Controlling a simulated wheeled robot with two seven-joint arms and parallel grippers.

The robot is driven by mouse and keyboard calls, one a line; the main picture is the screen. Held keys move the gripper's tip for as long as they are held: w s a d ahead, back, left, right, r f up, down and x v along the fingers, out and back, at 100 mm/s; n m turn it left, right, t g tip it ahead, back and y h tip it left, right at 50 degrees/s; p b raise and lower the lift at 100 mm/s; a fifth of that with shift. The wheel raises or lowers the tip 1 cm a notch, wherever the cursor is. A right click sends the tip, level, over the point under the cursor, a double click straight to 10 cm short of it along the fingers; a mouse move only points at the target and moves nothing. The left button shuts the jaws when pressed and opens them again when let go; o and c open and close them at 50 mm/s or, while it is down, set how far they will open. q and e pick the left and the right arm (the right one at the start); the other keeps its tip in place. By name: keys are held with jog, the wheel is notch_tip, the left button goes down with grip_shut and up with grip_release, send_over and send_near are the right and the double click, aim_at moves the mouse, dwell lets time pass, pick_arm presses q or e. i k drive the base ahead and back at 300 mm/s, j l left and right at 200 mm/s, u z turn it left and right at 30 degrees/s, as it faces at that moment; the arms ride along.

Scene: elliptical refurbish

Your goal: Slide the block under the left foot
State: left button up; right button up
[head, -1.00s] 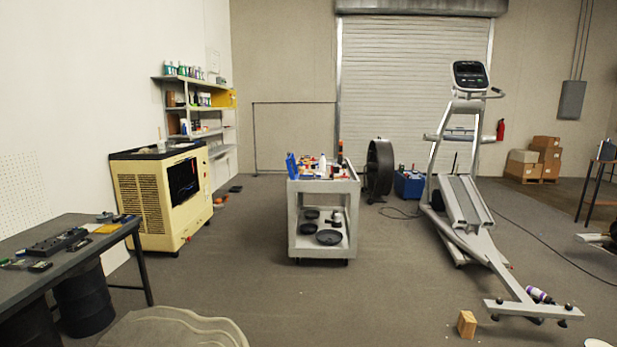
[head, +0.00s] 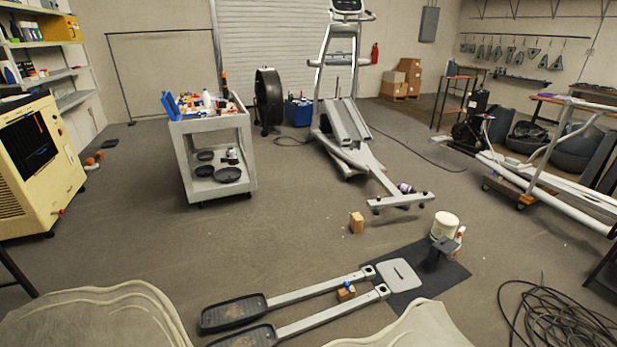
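A wooden block (head: 357,223) stands upright on the grey floor in the head view. The elliptical machine (head: 350,130) stands behind it, with a grey crossbar (head: 402,201) at its near end. The left foot (head: 376,210) is a dark pad at the left end of this crossbar. The block is a little nearer and to the left of this foot, apart from it and not under it. Neither of my grippers shows. Only pale beige parts, likely mine, show along the bottom edge.
Two pedal arms (head: 330,287) lie on the floor in front, with a small wooden piece (head: 346,292) by them. A cart (head: 213,150) stands left, coiled cable (head: 560,320) lies right. Floor left of the block is clear.

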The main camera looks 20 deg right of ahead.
aim_at(357, 221)
jog(key=i+j+u, duration=0.85)
jog(key=j, duration=0.15)
jog(key=i+j+u, duration=0.45)
jog(key=i+u, duration=0.45)
jog(key=i+l+z, duration=0.15)
jog(key=i+z, duration=0.6)
jog(key=z, duration=0.15)
jog(key=i+j+z, duration=0.1)
jog(key=i+z, duration=0.35)
jog(key=i+l+z, duration=0.1)
jog(key=i+z, duration=0.2)
jog(key=i, duration=0.55)
jog(key=i+j+z, duration=0.15)
jog(key=i+z, duration=0.2)
jog(key=i, duration=0.55)
jog(key=i+l+z, duration=0.1)
jog(key=i+z, duration=0.65)
jog(key=z, duration=0.2)
jog(key=i+j+z, duration=0.2)
jog(key=i+z, duration=0.3)
jog(key=i+l+z, duration=0.2)
jog(key=z, duration=0.2)
jog(key=i+z, duration=0.8)
jog(key=i+l+u, duration=0.2)
jog(key=i, duration=0.3)
jog(key=i+l+u, duration=0.2)
jog(key=i, duration=0.25)
jog(key=i+l+u, duration=0.2)
jog(key=i, duration=0.3)
